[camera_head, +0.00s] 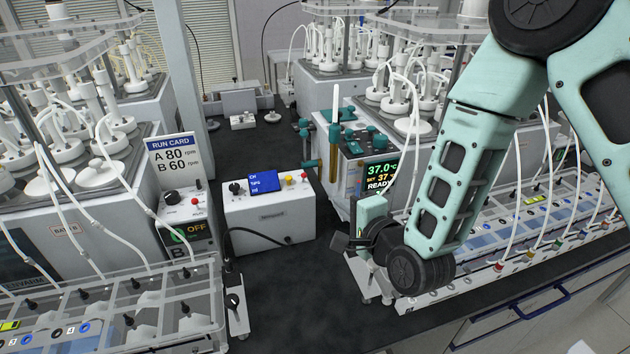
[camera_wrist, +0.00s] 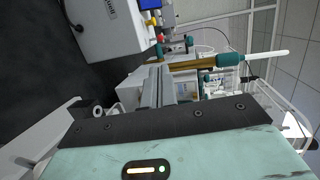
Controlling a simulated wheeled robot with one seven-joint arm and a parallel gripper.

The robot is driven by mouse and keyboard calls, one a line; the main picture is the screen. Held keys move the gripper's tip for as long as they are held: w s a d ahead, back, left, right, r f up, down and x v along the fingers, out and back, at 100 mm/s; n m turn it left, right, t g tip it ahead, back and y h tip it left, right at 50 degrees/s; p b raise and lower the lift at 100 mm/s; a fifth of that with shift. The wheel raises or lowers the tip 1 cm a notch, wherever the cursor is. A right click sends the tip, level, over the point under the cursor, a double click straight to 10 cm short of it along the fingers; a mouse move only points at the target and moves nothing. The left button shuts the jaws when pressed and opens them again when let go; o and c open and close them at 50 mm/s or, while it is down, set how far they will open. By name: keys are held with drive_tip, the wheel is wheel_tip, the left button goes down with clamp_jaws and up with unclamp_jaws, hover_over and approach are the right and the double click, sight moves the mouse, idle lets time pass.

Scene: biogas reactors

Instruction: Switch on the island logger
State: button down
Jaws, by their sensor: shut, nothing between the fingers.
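A white box with a blue screen (camera_head: 263,182), which looks like a logger, stands on the dark bench at the middle. The box also shows in the wrist view (camera_wrist: 108,28), seen sideways. My gripper (camera_head: 345,241) is shut and empty, to the right of the box and apart from it. Its closed fingers show in the wrist view (camera_wrist: 156,84).
A water bath unit (camera_head: 352,170) reading 37.0 stands behind my gripper. Clear racks with tubes (camera_head: 150,305) flank both sides. The bench in front of the box (camera_head: 290,290) is clear.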

drive_tip(key=p, duration=0.6)
approach(305, 176)
drive_tip(key=x, duration=0.5)
drive_tip(key=shift+w, duration=0.2)
drive_tip(key=shift+x, duration=0.8)
drive_tip(key=shift+f, duration=0.2)
drive_tip(key=shift+r, duration=0.1)
